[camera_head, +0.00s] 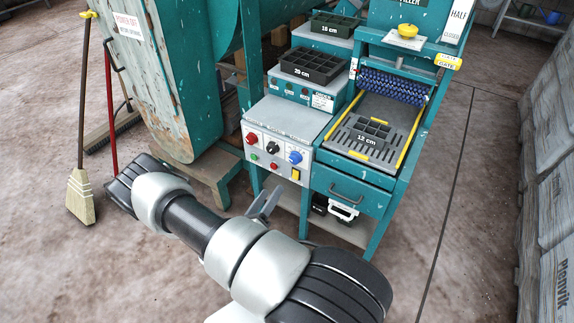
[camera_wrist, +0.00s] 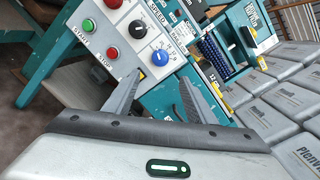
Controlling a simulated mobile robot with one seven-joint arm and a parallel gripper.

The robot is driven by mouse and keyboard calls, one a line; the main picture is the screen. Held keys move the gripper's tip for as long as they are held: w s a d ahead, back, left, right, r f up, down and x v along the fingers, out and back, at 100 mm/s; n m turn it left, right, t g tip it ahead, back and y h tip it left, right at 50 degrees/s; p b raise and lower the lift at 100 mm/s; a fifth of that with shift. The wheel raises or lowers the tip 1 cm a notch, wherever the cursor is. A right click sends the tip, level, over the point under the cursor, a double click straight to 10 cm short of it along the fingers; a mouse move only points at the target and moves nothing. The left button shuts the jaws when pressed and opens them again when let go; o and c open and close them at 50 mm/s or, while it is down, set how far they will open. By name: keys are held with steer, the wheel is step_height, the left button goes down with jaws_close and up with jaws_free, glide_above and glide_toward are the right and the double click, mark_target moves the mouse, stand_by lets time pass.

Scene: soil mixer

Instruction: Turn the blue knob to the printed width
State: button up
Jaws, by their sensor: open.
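The blue knob (camera_head: 295,157) is on the right of the grey control panel, beside a black knob and a red knob. In the wrist view the blue knob (camera_wrist: 160,57) sits on a white dial with printed marks too small to read. My gripper (camera_head: 266,203) is open and empty, below and in front of the panel. In the wrist view the two fingers of my gripper (camera_wrist: 160,85) point towards the panel, with the blue knob beyond them, apart from both. A printed card (camera_head: 323,102) stands above the panel; only its heading is partly legible.
Trays marked 12 cm (camera_head: 371,131), 20 cm (camera_head: 309,67) and 18 cm (camera_head: 334,25) sit on the machine. A drawer handle (camera_head: 347,195) sticks out right of the panel. A yellow switch (camera_head: 295,174) lies below the blue knob. Grey stacked bags (camera_head: 552,150) line the right side.

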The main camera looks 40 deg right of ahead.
mark_target(292, 161)
steer(key=b+x, duration=0.2)
steer(key=x, duration=1.3)
steer(key=shift+w+d, duration=0.1)
steer(key=shift+d, duration=0.15)
steer(key=shift+r, duration=0.1)
steer(key=c, duration=1)
